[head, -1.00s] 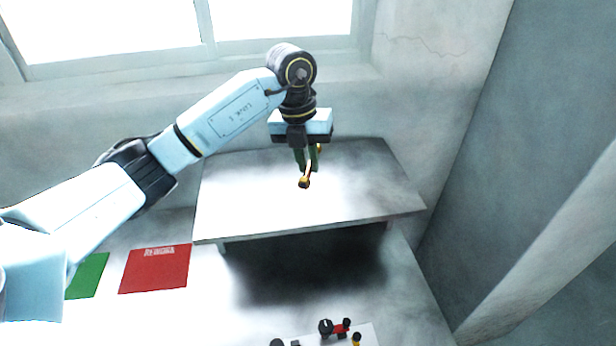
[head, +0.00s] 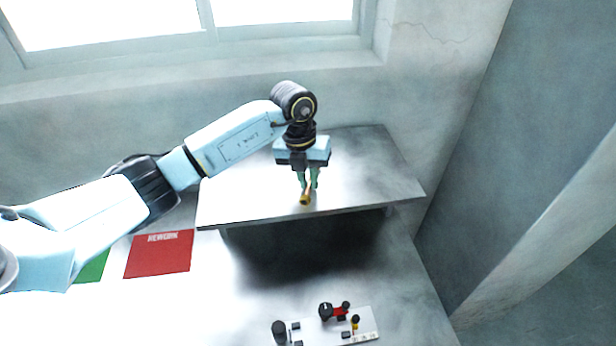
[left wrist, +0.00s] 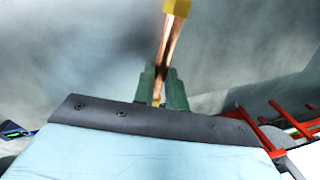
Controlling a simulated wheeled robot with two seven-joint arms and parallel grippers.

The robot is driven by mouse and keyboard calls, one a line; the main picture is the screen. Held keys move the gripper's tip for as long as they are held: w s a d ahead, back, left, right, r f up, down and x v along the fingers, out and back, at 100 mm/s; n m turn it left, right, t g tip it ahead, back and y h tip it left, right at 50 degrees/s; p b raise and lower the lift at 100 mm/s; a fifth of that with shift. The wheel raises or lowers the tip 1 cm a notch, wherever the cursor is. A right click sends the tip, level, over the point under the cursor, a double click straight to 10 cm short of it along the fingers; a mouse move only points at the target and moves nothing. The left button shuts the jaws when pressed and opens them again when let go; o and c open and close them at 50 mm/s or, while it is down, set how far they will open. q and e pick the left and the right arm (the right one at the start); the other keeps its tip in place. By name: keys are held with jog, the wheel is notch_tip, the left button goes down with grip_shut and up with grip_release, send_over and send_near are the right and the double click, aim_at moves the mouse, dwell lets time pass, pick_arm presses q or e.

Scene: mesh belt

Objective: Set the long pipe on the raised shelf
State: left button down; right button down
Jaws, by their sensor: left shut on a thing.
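The long pipe (head: 305,198) is copper with a yellow end. My left gripper (head: 308,184) is shut on it, with green fingers on either side. In the head view the pipe is over the raised shelf (head: 240,199), a grey plate on legs, near its front part; I cannot tell whether it touches the surface. In the left wrist view the pipe (left wrist: 168,45) runs from between the fingers (left wrist: 162,90) up to the yellow end at the top edge. My right gripper is not in view.
A red mat marked REWORK (head: 160,256) and a green mat (head: 92,268) lie at the left on the table. A white board with black, red and yellow parts (head: 362,337) lies in front. The shelf's right part is bare. A wall and window stand behind.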

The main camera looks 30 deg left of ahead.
pick_arm(q)
jog(key=c, duration=1.4)
grip_release()
jog(key=shift+c, duration=0.2)
jog(key=shift+r, duration=0.25)
notch_tip(320, 180, up, 12)
jog(key=a+b, duration=0.1)
jog(key=b, duration=0.1)
jog(key=shift+s+a+f, duration=0.15)
jog(key=shift+s+a, duration=0.1)
jog(key=shift+a, duration=0.15)
